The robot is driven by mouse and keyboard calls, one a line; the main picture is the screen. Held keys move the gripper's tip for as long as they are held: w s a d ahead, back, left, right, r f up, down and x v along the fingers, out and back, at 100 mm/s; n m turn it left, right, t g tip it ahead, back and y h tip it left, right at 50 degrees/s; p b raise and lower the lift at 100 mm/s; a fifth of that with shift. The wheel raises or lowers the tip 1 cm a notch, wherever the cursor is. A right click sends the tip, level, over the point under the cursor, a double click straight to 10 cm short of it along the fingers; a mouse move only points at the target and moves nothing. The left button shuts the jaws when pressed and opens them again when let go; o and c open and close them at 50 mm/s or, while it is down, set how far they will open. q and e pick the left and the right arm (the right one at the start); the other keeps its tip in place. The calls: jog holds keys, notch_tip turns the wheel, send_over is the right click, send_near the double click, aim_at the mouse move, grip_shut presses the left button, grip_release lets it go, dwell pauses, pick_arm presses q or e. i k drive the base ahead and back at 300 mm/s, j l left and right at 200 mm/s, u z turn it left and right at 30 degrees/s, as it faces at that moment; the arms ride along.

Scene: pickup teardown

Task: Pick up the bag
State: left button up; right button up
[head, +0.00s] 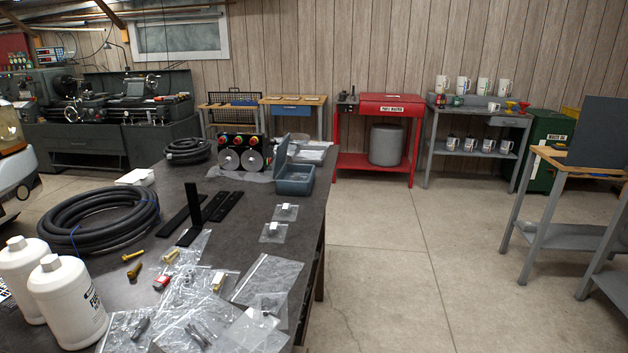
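Several clear plastic bags lie flat on the dark workbench (275,187) in the head view. A large clear bag (265,280) lies near the bench's right edge. More bags overlap at the near edge, one holding small dark parts (198,335). Another clear bag (186,250) lies further left among brass fittings. Two small bags with white labels, one nearer (271,233) and one farther (285,213), lie apart toward the right edge. I cannot tell which one the task means. Neither of my grippers is in view.
Two white bottles (68,305), a coiled black hose (100,218), black bars (190,240) and a blue-grey box (294,180) stand or lie on the bench. A red parts washer (390,104) and grey mug shelf (475,115) stand behind. The concrete floor (385,270) right of the bench is clear.

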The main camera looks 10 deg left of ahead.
aim_at(297, 177)
jog(key=i+l+u, duration=0.1)
jog(key=i+l, duration=0.3)
jog(key=i+l+u, duration=0.15)
jog(key=i+l, duration=0.25)
jog(key=i+l+u, duration=0.1)
jog(key=i+l, duration=0.25)
jog(key=l, duration=0.2)
